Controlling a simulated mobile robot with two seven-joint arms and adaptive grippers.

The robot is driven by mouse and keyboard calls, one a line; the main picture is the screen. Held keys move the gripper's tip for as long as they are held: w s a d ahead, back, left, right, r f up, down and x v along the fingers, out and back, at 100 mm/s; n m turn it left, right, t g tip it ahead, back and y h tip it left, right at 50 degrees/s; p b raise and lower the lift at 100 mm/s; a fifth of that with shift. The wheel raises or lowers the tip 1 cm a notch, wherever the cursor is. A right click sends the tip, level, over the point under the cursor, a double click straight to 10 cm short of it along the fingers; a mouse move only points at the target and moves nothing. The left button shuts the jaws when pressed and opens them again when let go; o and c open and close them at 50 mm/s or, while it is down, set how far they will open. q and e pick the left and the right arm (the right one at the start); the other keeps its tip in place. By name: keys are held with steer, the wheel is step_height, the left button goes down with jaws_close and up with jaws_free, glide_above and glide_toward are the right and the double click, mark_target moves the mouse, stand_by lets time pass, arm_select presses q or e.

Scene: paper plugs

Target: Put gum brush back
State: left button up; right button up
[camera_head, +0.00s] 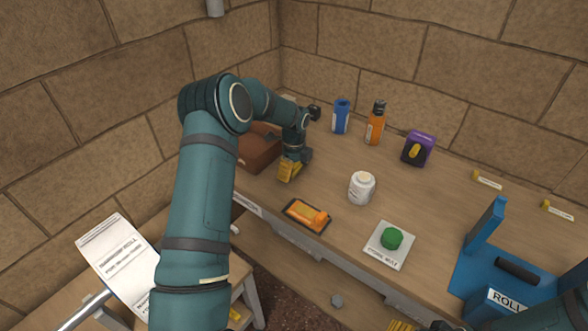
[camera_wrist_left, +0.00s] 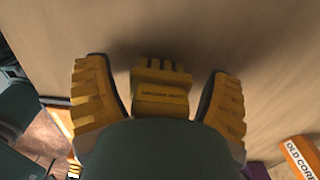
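No thing in view is surely the gum brush. An orange piece with a rounded end (camera_head: 308,214) lies on a dark pad at the table's front edge. A white jar with a tan top (camera_head: 362,187) stands to its right. My left gripper (camera_head: 289,171) is low over the table, beyond the orange piece and left of the jar. In the left wrist view its ribbed yellow fingers (camera_wrist_left: 160,95) are spread wide. A yellow block with small print shows between them; I cannot tell whether it belongs to the gripper. My right gripper (camera_head: 400,325) shows only partly at the bottom edge.
A brown box (camera_head: 258,150) is left of my left gripper. A blue bottle (camera_head: 341,117), an orange bottle (camera_head: 375,125) and a purple box (camera_head: 417,149) stand at the back. A green lid (camera_head: 391,238) sits on a white pad. A blue roll stand (camera_head: 480,275) is at right.

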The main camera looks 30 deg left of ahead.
arm_select(q)
step_height(320, 180, up, 12)
steer(key=p, duration=0.2)
steer(key=shift+r+p, duration=0.2)
steer(key=shift+p, duration=0.1)
stand_by(0.3)
steer(key=shift+r, duration=0.1)
stand_by(0.3)
